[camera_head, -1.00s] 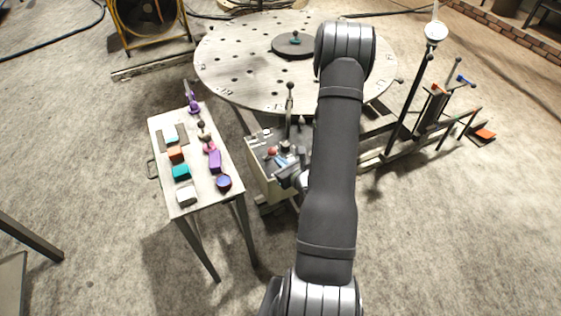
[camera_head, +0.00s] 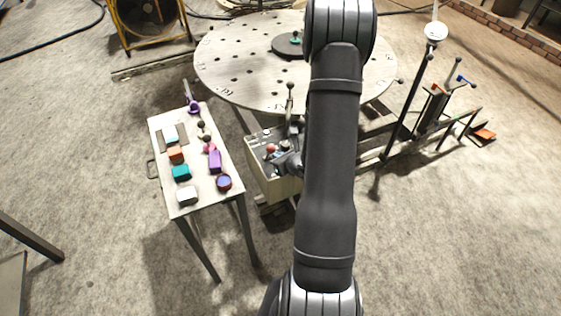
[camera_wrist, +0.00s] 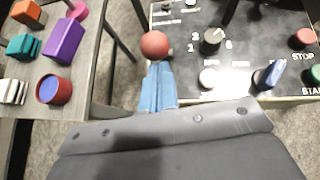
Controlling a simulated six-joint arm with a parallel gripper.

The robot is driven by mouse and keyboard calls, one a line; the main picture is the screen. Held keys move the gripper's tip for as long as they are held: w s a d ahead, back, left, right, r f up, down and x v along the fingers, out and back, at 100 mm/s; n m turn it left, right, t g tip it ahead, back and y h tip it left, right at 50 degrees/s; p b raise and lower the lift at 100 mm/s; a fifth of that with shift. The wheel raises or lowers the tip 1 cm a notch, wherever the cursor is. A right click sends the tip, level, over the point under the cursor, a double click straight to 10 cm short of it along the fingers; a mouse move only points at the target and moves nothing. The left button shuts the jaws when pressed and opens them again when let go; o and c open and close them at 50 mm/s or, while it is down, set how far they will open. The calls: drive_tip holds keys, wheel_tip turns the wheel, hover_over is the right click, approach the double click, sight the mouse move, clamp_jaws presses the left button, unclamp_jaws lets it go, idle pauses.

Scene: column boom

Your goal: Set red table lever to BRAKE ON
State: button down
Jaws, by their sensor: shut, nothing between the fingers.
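The red ball knob (camera_wrist: 155,44) of the lever sits at the left edge of the black control panel (camera_wrist: 190,75) in the wrist view. It also shows in the head view (camera_head: 270,148). My gripper (camera_wrist: 158,68) is shut and empty, its pale blue fingers close together. Its tips are just below the red knob in the wrist picture; I cannot tell whether they touch it. The lever's shaft is mostly hidden, and the small white lettering by the knob is too small to read. In the head view my arm partly covers the panel.
The panel carries a black rotary dial (camera_wrist: 212,40), a white button (camera_wrist: 208,77), a blue-topped switch (camera_wrist: 268,75), a red STOP button (camera_wrist: 303,38) and a green button (camera_wrist: 315,73). A side table (camera_head: 205,198) with colored blocks stands left, across a gap. A tall ball-topped lever (camera_head: 290,100) rises behind.

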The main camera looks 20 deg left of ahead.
drive_tip(key=shift+w+a+r+g+h, duration=0.6)
drive_tip(key=shift+w+a+r+h, duration=0.05)
drive_tip(key=shift+a+r+h, duration=0.05)
drive_tip(key=shift+w+a+r, duration=0.15)
drive_tip(key=w+a+r, duration=0.1)
drive_tip(key=w+a, duration=0.6)
drive_tip(key=shift+w+a+r, duration=0.15)
drive_tip(key=shift+r, duration=0.05)
drive_tip(key=shift+a, duration=0.1)
drive_tip(key=shift+r, duration=0.1)
drive_tip(key=s+d+r, duration=0.2)
drive_tip(key=d+r, duration=0.3)
drive_tip(key=r, duration=0.6)
drive_tip(key=shift+s+r, duration=0.2)
drive_tip(key=shift+r, duration=0.2)
drive_tip(key=shift+f, duration=0.1)
